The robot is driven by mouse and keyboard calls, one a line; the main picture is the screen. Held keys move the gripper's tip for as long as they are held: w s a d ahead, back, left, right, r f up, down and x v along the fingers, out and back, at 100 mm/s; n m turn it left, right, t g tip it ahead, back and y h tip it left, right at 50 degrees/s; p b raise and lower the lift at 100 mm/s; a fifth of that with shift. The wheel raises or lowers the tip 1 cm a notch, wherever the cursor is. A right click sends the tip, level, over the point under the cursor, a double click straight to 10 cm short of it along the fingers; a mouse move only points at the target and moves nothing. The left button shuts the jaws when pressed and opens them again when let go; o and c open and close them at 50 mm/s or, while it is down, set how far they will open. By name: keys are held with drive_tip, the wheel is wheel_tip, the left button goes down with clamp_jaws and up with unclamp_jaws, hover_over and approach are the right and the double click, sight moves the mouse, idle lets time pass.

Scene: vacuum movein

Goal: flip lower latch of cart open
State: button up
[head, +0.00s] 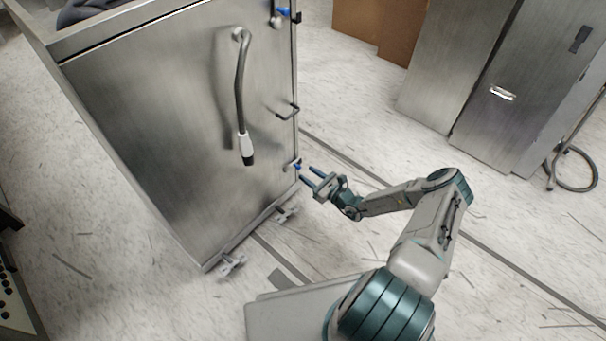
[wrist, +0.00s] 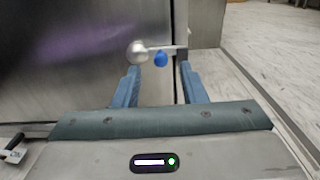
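The cart (head: 165,110) is a tall stainless steel box on casters at the left of the head view. Its lower latch (head: 293,165) is small, with a blue knob, near the bottom of the right edge of its front. In the wrist view the latch (wrist: 150,52) shows a round metal pivot at left, a bar reaching right across the panel's edge, and the blue knob just below. My gripper (head: 306,175) is open and empty, its blue fingers pointing at the latch. In the wrist view the latch appears between and just beyond the fingertips (wrist: 158,72); contact cannot be told.
An upper latch (head: 283,13) with a blue knob, a handle (head: 290,110) and a hanging hose with a white end (head: 244,145) are on the cart's front. Steel cabinets (head: 470,80) stand at the upper right. The floor between is mostly clear.

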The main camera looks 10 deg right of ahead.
sight(300, 168)
drive_tip(key=shift+b+x, duration=0.4)
drive_tip(key=shift+x, duration=1.3)
clamp_jaws()
